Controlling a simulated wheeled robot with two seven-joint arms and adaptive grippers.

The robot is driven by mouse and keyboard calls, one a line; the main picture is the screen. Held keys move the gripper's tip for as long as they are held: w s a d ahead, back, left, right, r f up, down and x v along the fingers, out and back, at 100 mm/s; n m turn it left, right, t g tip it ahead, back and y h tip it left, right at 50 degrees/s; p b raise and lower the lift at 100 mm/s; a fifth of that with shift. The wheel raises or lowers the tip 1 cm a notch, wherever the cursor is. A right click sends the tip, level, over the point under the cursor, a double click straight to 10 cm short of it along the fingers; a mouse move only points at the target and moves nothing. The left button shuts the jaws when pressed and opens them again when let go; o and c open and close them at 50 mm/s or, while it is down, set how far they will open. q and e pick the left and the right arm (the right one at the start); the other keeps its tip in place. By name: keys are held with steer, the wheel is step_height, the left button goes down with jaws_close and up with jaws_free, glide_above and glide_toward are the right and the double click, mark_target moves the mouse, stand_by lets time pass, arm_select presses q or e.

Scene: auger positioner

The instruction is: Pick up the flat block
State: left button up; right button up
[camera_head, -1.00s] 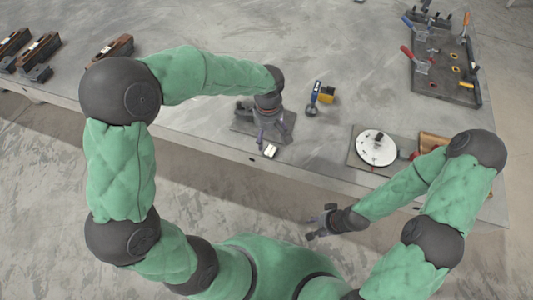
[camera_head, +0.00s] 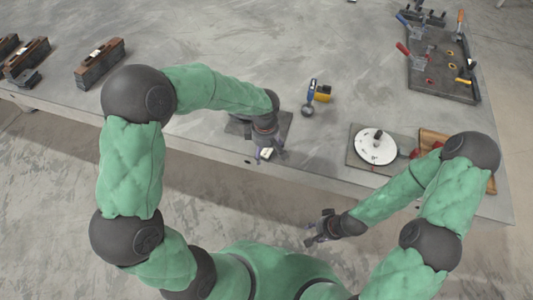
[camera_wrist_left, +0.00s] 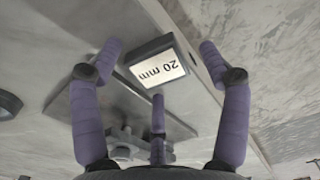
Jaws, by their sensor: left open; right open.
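The flat block (camera_wrist_left: 157,62) is a dark piece with a white "20 mm" label face in the left wrist view, lying at the edge of a grey plate (camera_wrist_left: 185,128). In the head view the small white-topped block (camera_head: 266,154) sits near the table's front edge. My left gripper (camera_head: 270,153) is right over it, purple fingers spread. In the left wrist view the open gripper (camera_wrist_left: 158,52) has fingers left and right of the block and a third below it, with visible gaps. My right gripper (camera_head: 316,232) is open and empty, in front of the table.
A white disc (camera_head: 376,146) on a plate lies to the right, and a dark tool tray (camera_head: 442,70) at the back right. Brown-topped blocks (camera_head: 99,63) stand at the left.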

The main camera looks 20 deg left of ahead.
arm_select(q)
jaws_close()
steer(key=shift+r, duration=0.2)
